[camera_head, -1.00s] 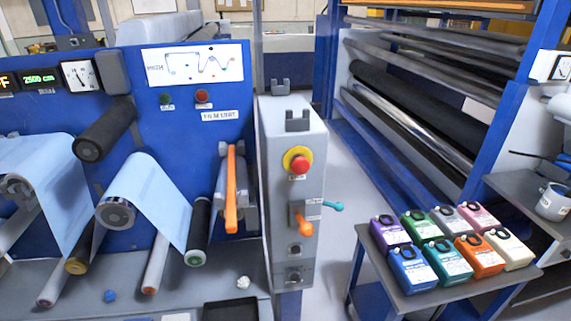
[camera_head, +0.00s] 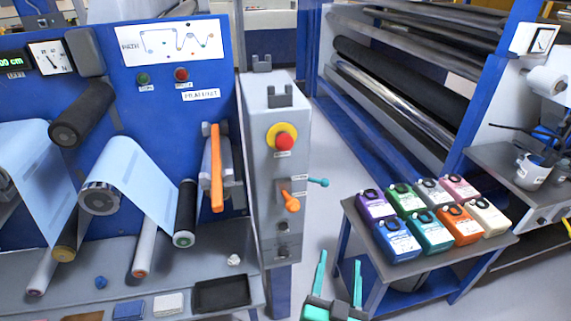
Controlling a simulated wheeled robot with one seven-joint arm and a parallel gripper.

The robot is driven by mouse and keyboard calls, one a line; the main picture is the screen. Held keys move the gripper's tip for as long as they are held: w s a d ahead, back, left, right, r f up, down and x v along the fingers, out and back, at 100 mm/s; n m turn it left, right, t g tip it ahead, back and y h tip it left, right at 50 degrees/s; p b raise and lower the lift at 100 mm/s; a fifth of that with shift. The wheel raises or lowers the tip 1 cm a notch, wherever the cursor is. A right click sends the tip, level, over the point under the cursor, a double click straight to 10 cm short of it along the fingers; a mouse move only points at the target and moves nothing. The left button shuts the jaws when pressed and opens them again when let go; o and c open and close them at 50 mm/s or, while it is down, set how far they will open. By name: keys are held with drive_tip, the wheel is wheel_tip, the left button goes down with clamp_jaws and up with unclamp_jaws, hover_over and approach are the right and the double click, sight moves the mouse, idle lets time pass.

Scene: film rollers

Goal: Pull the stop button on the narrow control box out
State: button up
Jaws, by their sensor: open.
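The narrow control box (camera_head: 261,178) is grey and upright, standing at the right end of the blue machine panel. Its stop button (camera_head: 284,142) is red on a yellow collar, high on the box's front face. Below it are an orange lever (camera_head: 290,201) and a teal lever (camera_head: 319,182). My gripper (camera_head: 338,268) has teal fingers and shows at the bottom, below and right of the box. It is open, with nothing between the fingers, and apart from the button.
A small table (camera_head: 376,241) with several coloured containers stands right of my gripper. A long orange handle (camera_head: 216,168) is on the panel left of the box. A dark tray (camera_head: 221,294) lies on the ledge. Grey floor shows between box and rollers.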

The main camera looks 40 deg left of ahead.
drive_tip(key=w+a+r+n+g+y, duration=0.2)
drive_tip(key=w+a+r+n+y, duration=0.15)
drive_tip(key=a+r, duration=0.55)
drive_tip(key=n+g+y, duration=0.3)
drive_tip(key=n+y, duration=0.1)
drive_tip(key=n, duration=0.3)
approach(285, 145)
drive_tip(key=shift+m+h, duration=0.25)
drive_tip(key=x, duration=0.8)
drive_tip(key=shift+w+a+r, duration=0.15)
drive_tip(key=shift+a+r, duration=0.05)
drive_tip(key=shift+a, duration=0.1)
drive_tip(key=shift+c, duration=0.2)
